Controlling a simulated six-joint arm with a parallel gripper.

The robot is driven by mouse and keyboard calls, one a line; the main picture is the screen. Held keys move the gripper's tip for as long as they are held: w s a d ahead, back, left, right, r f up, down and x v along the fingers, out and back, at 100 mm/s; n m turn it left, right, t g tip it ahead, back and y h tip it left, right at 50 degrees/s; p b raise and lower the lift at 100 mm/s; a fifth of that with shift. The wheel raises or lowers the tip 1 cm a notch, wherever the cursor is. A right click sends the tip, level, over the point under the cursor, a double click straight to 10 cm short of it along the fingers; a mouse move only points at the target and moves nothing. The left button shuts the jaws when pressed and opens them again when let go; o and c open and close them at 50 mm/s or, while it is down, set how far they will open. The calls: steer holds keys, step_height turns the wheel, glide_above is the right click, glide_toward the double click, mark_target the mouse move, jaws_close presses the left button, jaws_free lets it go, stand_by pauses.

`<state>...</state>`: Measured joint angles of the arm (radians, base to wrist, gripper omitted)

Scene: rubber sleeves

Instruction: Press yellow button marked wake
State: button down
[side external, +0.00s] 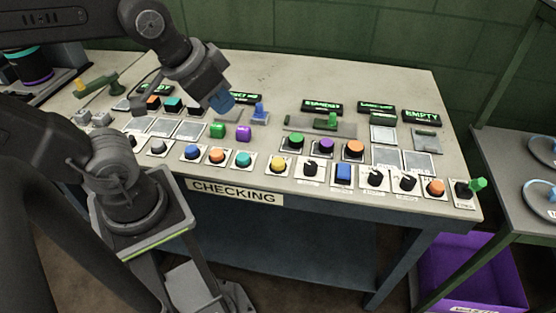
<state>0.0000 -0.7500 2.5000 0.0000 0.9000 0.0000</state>
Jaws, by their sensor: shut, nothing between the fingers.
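A round yellow button (278,163) sits on a pale square plate in the front row of the panel table, above the CHECKING label. The writing on its plate is too small to read. A teal button is to its left and a black rotary knob to its right. My gripper (222,103) is shut and empty, with blue fingertips. It is above the panel, up and to the left of the yellow button in the picture, and apart from it. Its exact height above the table is hard to tell.
Blue, orange and teal (243,159) buttons line the front row. A purple bin (470,270) stands below right.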

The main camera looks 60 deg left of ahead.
stand_by(0.7)
steer(key=m+t+h, duration=0.1)
steer(key=m+h, duration=0.5)
steer(key=m, duration=1.1)
glide_above(277, 163)
step_height(277, 163, down, 11)
steer(key=shift+r, duration=0.2)
steer(key=shift+t, duration=0.3)
steer(key=shift+f, duration=4.4)
steer(key=shift+f, duration=0.15)
